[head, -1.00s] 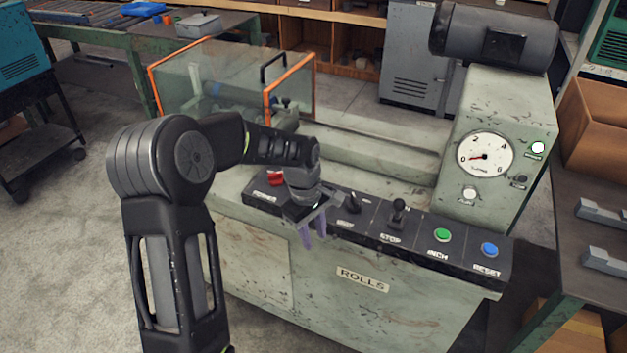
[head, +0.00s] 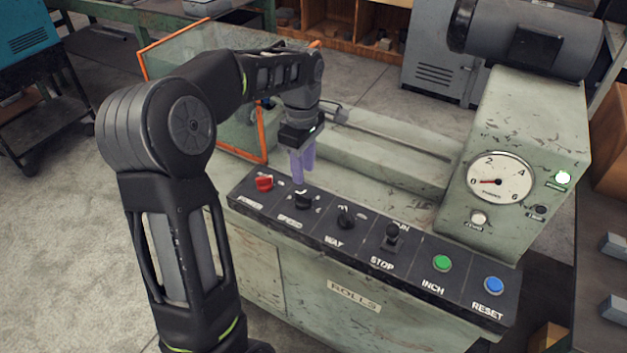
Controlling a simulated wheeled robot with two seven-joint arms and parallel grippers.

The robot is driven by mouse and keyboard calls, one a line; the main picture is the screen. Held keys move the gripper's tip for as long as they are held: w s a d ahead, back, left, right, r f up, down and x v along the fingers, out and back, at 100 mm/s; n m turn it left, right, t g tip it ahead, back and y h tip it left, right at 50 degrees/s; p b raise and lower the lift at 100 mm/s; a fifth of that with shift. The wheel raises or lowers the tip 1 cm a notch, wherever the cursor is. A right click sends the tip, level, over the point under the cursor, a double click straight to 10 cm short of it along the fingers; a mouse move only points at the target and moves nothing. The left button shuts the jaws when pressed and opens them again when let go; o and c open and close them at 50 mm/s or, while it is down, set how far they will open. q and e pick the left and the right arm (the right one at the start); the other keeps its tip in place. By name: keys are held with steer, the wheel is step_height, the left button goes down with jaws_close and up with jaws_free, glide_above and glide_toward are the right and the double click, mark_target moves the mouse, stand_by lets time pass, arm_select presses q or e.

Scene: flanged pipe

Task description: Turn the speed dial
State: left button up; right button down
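The speed dial (head: 303,200) is a black knob on the dark control panel, second from the left, above a label that reads SPEED. My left gripper (head: 303,178) points down with its purple fingers just above and behind this dial. The fingers overlap in this view, so I cannot tell how far apart they are or whether they touch the dial. The dial's top shows below the fingertips. My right gripper is not in view.
A red knob (head: 264,183) is left of the dial, and a WAY knob (head: 346,217) is right of it. Further right are a lever (head: 392,236), a green button (head: 442,263) and a blue button (head: 493,284). A gauge (head: 499,177) reads near 0. An orange-framed guard (head: 262,148) stands behind my arm.

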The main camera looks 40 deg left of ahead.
mark_target(303, 195)
arm_select(q)
steer(key=shift+s+r, duration=0.1)
steer(key=shift+s, duration=0.1)
steer(key=shift+f+p, duration=0.35)
steer(key=shift+f, duration=3.6)
jaws_close()
